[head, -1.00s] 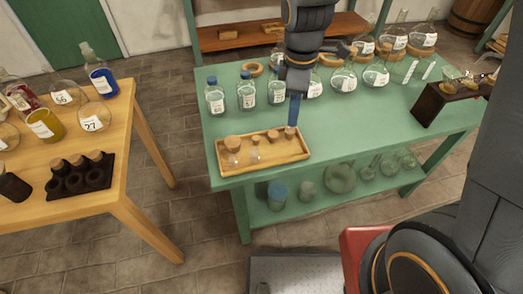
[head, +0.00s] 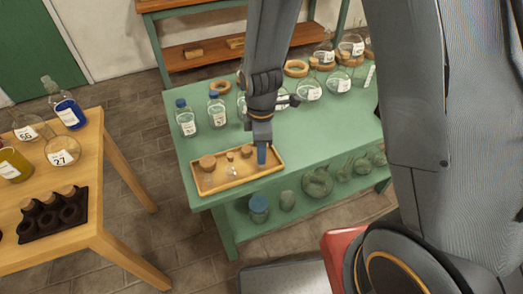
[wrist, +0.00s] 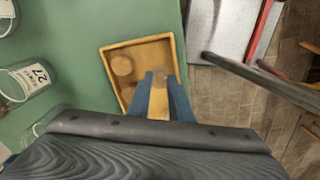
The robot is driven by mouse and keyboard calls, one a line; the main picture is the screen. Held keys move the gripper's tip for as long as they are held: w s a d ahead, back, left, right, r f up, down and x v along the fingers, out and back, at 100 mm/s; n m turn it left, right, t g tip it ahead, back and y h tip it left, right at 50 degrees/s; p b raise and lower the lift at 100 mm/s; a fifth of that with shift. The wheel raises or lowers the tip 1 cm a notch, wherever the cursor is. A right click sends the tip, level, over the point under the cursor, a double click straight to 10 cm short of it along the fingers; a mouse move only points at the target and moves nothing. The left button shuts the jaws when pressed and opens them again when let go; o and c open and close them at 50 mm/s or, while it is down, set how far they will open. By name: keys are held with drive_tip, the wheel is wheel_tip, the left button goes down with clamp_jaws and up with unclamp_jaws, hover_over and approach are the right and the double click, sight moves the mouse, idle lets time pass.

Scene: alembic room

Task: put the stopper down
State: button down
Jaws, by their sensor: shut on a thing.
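My gripper (head: 262,155) points down over the right end of a shallow wooden tray (head: 215,190) on the green table. In the wrist view its two blue fingers (wrist: 160,78) reach over the tray (wrist: 107,60). They are shut on the stopper, which is mostly hidden between the fingertips. In the tray, left of my gripper, are a large cork-topped piece (head: 207,163) and smaller ones (head: 231,156) (head: 246,151). Whether the held stopper touches the tray floor cannot be told.
Blue-capped bottles (head: 185,118) and round flasks (head: 309,90) on cork rings stand behind the tray on the green table (head: 320,135). A wooden table (head: 95,160) with flasks and a dark rack (head: 52,215) stands to the left. Green tabletop right of the tray is clear.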

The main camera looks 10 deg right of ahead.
drive_tip(key=shift+f, duration=0.25)
drive_tip(key=c, duration=1.6)
unclamp_jaws()
wheel_tip(320, 180, up, 12)
drive_tip(key=b, duration=0.2)
drive_tip(key=shift+s+d+m+t, duration=0.2)
drive_tip(key=shift+s+d+m, duration=0.95)
drive_tip(key=shift+d+m, duration=1.35)
drive_tip(key=shift+s+d+m+t, duration=0.2)
drive_tip(key=shift+s+d+m, duration=1.3)
drive_tip(key=shift+m, duration=1.75)
drive_tip(key=shift+s+d+m+t, duration=0.2)
drive_tip(key=shift+s+d+m, duration=0.65)
drive_tip(key=shift+d+m, duration=1.75)
drive_tip(key=shift+a+r+m, duration=0.1)
drive_tip(key=shift+a+m, duration=0.15)
